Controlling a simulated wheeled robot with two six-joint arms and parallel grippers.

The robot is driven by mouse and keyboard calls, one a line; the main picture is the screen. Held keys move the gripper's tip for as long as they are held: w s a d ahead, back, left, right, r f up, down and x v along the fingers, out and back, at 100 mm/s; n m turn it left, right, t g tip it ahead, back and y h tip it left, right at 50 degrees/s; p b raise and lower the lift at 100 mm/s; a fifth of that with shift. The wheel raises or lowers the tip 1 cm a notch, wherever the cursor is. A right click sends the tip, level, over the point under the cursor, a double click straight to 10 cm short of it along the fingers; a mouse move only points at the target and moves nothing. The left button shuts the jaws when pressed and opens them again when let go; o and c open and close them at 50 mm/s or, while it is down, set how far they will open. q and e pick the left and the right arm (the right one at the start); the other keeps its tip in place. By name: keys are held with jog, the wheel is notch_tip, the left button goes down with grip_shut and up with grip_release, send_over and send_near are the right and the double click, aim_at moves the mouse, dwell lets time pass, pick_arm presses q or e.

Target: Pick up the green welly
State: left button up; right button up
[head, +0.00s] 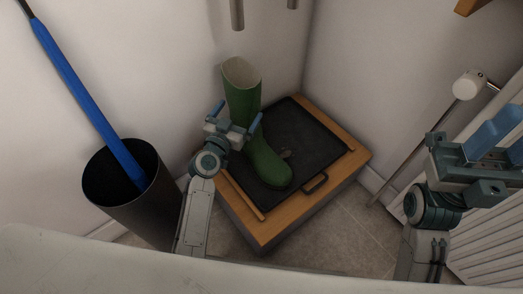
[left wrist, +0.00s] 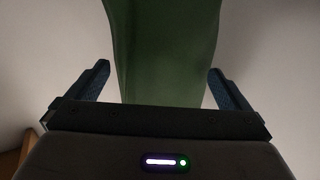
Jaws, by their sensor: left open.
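The green welly (head: 262,160) stands upright on a black tray (head: 318,147) on a low wooden bench, its toe pointing toward the lower right in the head view. My left gripper (head: 234,117) is at the boot's shaft, open. In the left wrist view the welly's shaft (left wrist: 163,50) fills the middle, between the two blue fingers of the gripper (left wrist: 160,88), with a gap showing on each side. My right gripper (head: 497,135) is at the right edge of the head view, well away from the boot; its jaw state is not clear.
A dark bin (head: 128,190) holding a blue umbrella (head: 88,104) stands left of the wooden bench (head: 262,232). Walls close in behind the bench. A white radiator (head: 490,245) and a pale post (head: 428,140) are at the right. A pale surface runs along the bottom.

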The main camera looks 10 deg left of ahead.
aim_at(242, 81)
pick_arm(q)
jog(key=x, duration=0.4)
jog(key=shift+w+r, duration=0.25)
jog(key=shift+w, duration=0.1)
jog(key=c, duration=1.4)
jog(key=shift+r, duration=0.1)
jog(key=c, duration=0.3)
jog(key=shift+r, duration=0.1)
